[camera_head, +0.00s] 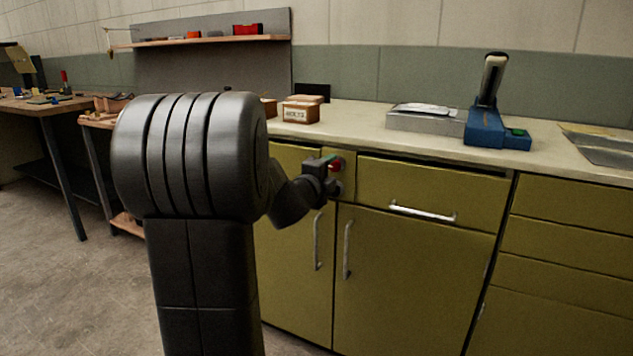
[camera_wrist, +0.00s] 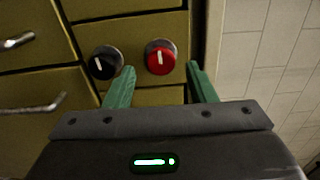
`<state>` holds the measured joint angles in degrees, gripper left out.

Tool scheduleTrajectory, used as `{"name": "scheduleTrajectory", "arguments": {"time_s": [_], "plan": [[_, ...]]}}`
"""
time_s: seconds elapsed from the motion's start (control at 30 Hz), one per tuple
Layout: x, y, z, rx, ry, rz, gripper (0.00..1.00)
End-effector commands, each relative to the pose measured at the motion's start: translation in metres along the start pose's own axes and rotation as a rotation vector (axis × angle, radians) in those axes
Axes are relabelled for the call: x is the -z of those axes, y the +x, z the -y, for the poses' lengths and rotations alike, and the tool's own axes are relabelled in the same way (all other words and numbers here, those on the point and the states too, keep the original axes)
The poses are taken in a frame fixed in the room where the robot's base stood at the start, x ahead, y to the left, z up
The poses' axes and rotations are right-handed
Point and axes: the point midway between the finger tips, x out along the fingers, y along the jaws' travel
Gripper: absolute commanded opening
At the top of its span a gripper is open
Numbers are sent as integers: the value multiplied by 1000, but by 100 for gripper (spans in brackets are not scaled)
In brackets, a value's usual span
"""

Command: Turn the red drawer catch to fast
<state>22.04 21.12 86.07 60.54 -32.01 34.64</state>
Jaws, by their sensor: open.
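The red drawer catch (camera_wrist: 161,62) is a round knob with a white mark, seen in the wrist view on the olive cabinet front. Its mark points up and down in that picture. My gripper (camera_wrist: 160,69) is open, with one green finger to each side of the catch and a gap to each; I cannot tell whether the tips reach its depth. In the head view the red catch (camera_head: 336,165) shows small beside my gripper (camera_head: 330,164), which partly hides it. A black knob (camera_wrist: 105,62) with a white mark sits left of the red one, outside the left finger.
The drawer (camera_head: 425,178) beside the catch looks closed. The countertop (camera_head: 360,120) above holds a small labelled wooden box (camera_head: 300,112) and a blue tool (camera_head: 485,128). Cabinet door handles (camera_head: 347,250) stick out below.

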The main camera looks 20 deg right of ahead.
Motion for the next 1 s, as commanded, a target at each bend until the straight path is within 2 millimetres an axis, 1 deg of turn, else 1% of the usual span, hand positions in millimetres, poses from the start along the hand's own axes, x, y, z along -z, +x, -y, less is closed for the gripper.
{"name": "scheduleTrajectory", "arguments": {"time_s": [0.03,0.3,0.4,0.5,0.6,0.7,1.0], "plan": [[0,-10,3,1,0,2,51],[0,-73,3,1,-1,3,51],[-1,-92,3,1,-1,3,51],[-1,-107,2,2,-1,2,51],[0,-116,1,1,-1,1,51],[0,-120,0,1,-1,0,51],[0,-121,0,1,-1,-1,51]]}}
